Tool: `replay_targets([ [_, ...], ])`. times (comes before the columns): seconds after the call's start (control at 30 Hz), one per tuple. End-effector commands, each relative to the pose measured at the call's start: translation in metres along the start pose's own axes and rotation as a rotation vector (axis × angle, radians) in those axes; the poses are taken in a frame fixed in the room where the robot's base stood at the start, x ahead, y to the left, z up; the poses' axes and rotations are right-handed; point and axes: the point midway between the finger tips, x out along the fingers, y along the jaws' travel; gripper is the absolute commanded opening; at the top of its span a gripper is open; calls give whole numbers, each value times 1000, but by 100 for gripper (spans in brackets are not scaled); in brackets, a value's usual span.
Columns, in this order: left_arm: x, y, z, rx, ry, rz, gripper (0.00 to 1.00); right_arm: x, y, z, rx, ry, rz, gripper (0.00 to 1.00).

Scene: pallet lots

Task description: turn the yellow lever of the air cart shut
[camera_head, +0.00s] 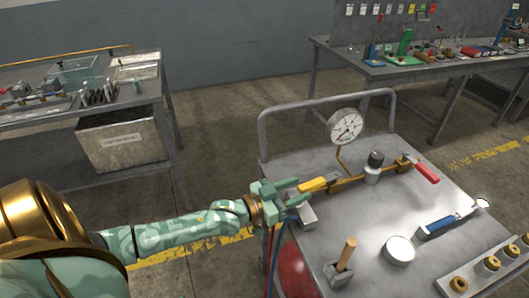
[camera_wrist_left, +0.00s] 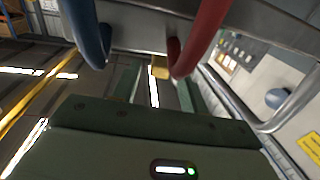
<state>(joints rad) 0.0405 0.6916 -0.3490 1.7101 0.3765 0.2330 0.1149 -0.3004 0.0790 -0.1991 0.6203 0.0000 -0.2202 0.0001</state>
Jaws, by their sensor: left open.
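The air cart (camera_head: 330,235) is a grey metal cart with a rail at its back. The yellow lever (camera_head: 313,185) sits at the left end of a brass pipe (camera_head: 345,183) on the cart top and points left, roughly in line with the pipe. My left gripper (camera_head: 297,190) is open at the lever's free end, with its fingers pointing at it. In the left wrist view the yellow lever (camera_wrist_left: 160,68) shows between and beyond the fingertips; whether they touch it I cannot tell. My right gripper is not in view.
A red-handled valve (camera_head: 427,172), a gauge (camera_head: 346,125), a black knob (camera_head: 375,158), a blue-handled tool (camera_head: 440,224) and a wooden-handled tool (camera_head: 347,252) are on the cart. A red hose (camera_wrist_left: 200,35) and a blue hose (camera_wrist_left: 88,30) hang close by my left gripper.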

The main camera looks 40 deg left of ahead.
Motion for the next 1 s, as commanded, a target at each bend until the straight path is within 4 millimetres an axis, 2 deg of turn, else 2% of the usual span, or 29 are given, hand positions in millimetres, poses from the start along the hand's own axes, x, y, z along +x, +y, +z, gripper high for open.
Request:
replay_targets([
  [0.03, -16, 0, -4, 0, -3, 0, 44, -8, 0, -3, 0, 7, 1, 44],
  [0.2, -62, 0, -4, 0, -1, 1, 44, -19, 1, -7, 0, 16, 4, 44],
  [0.4, -98, 0, -2, -1, 1, 0, 44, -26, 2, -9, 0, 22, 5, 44],
  [0.57, -110, 0, -1, -1, 2, 0, 44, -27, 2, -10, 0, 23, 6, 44],
  [0.8, -111, 0, 0, 0, 2, 0, 44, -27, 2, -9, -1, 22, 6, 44],
  [0.83, -111, 0, 0, 0, 2, 0, 41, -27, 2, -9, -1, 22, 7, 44],
  [0.97, -100, -5, -10, 14, 33, 1, 5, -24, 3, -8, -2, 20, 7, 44],
  [1.0, -90, -9, -19, 27, 57, 5, 0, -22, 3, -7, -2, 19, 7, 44],
])
